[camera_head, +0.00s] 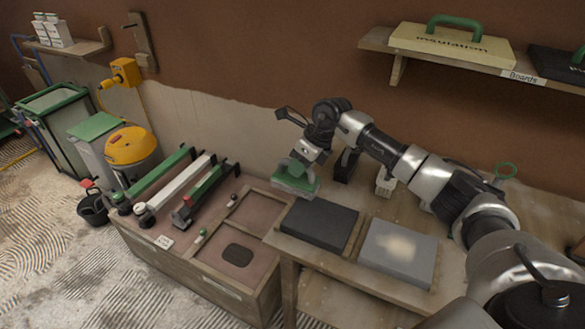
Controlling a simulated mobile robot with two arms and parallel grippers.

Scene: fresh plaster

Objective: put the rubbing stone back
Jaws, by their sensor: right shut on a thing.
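My right gripper (301,167) reaches in from the right and points down. It is shut on a small block with a green upper part and a paler base, which looks like the rubbing stone (296,185). The block is at the back of the work surface, behind a dark slab (320,225); I cannot tell whether it touches anything below. A wooden tray chest (190,270) with divided compartments stands to the left. A dark rounded patch (237,254) marks the floor of its front compartment. My left gripper is not in view.
A grey slab with a pale smear (399,252) lies right of the dark slab. Long tools (175,185) lie across the chest's left part. A dark block (345,166) and a pale small item (385,184) stand close to my gripper. A shelf (376,40) overhangs at upper right.

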